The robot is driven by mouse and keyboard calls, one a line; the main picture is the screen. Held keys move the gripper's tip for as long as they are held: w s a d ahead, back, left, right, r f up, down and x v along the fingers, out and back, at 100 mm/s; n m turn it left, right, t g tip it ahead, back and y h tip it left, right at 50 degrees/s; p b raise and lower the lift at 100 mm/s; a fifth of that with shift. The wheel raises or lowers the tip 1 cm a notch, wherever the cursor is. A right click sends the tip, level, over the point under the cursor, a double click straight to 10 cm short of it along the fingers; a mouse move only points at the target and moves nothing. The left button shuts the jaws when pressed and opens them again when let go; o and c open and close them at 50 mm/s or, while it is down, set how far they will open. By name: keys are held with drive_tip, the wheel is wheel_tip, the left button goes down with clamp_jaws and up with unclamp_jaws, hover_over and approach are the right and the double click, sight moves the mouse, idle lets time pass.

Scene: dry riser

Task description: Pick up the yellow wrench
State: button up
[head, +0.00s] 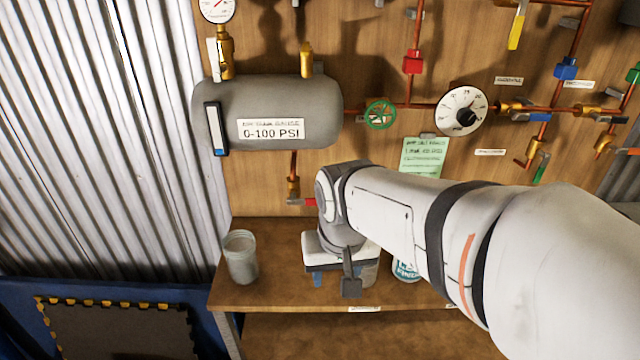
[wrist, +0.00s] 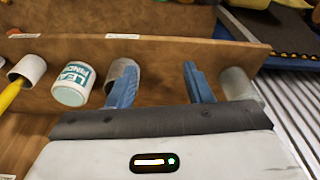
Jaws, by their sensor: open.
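A yellow object (wrist: 11,95), seemingly the wrench, sticks out of a pale cup (wrist: 32,68) at the left edge of the wrist view. Only part of it shows, and the head view hides it behind my arm. My gripper (wrist: 160,68) is open, its two blue fingers apart with nothing between them. In the head view my gripper (head: 343,280) hangs over the wooden shelf. The yellow object is well to the left of the fingers in the wrist view.
A Leak Finder tub (wrist: 73,84) stands between that cup and another grey cup (wrist: 124,72), partly behind a finger. A further cup (head: 240,256) stands at the shelf's left end. The wooden shelf (head: 275,290) has bare room near it. A grey tank (head: 270,110) and pipes are above.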

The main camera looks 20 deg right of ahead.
drive_tip(key=w+d+r+m+p, duration=0.1)
drive_tip(key=w+d+m+p, duration=0.1)
drive_tip(key=w+d, duration=0.1)
drive_tip(key=w+d+r+m+g+p, duration=0.1)
drive_tip(key=w+d+m+p, duration=0.1)
drive_tip(key=w+d, duration=0.1)
drive_tip(key=w+d+r+m+g+p, duration=0.1)
drive_tip(key=w+d+r+m+p, duration=0.1)
drive_tip(key=w+d+p, duration=0.1)
drive_tip(key=shift+w+d+r+m, duration=0.1)
drive_tip(key=shift+w+d+m, duration=0.3)
drive_tip(key=shift+d, duration=0.15)
drive_tip(key=shift+w+d+f, duration=0.15)
drive_tip(key=shift+d+f, duration=0.1)
wheel_tip(320, 180, down, 8)
drive_tip(key=shift+a+r+p, duration=0.1)
drive_tip(key=shift+r+p, duration=0.15)
drive_tip(key=shift+p, duration=0.35)
clamp_jaws()
